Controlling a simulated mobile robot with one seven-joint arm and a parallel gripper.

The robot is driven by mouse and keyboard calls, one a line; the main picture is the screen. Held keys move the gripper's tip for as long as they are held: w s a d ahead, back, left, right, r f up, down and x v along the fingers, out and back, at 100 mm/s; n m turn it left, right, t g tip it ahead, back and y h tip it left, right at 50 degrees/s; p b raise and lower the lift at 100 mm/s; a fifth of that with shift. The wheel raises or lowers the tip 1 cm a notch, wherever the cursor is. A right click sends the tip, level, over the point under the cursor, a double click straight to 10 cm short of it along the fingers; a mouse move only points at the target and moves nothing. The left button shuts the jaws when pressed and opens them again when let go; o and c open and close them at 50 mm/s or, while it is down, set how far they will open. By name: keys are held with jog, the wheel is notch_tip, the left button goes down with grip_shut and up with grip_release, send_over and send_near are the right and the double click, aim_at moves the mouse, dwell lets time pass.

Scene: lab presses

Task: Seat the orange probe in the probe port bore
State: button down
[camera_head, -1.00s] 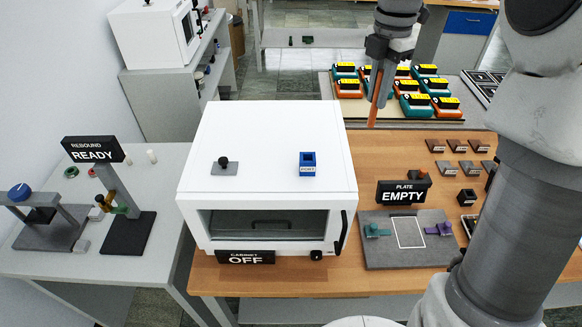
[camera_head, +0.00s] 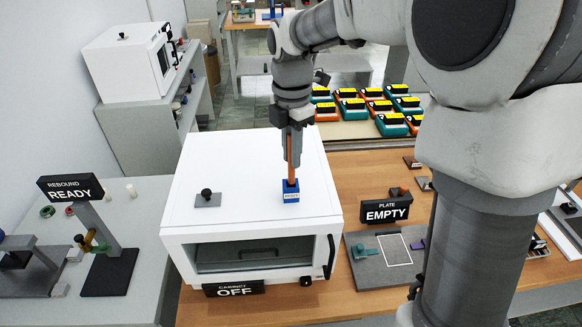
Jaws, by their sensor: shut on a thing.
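My gripper (camera_head: 292,150) is above the white cabinet (camera_head: 190,212) and is shut on the orange probe (camera_head: 291,172). The probe points straight down, and its upper part is hidden between the fingers. Its lower end meets the top of the blue probe port (camera_head: 291,196) on the cabinet's roof. I cannot tell whether the tip is inside the bore or just over it, since the port's opening is hidden by the probe. The port carries a small white label on its front.
A black knob on a grey plate (camera_head: 208,199) stands left of the port on the roof. A sign reading OFF (camera_head: 233,289) is at the cabinet's front. Orange and teal boxes (camera_head: 390,124) lie behind right. A grey plate fixture (camera_head: 375,274) is at right.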

aim_at(291, 183)
jog(key=shift+a+f+b, duration=0.1)
jog(key=shift+f+b, duration=1.1)
jog(key=shift+f, duration=0.85)
jog(key=shift+f, duration=0.1)
jog(key=shift+f, duration=0.15)
jog(key=c, duration=0.8)
grip_release()
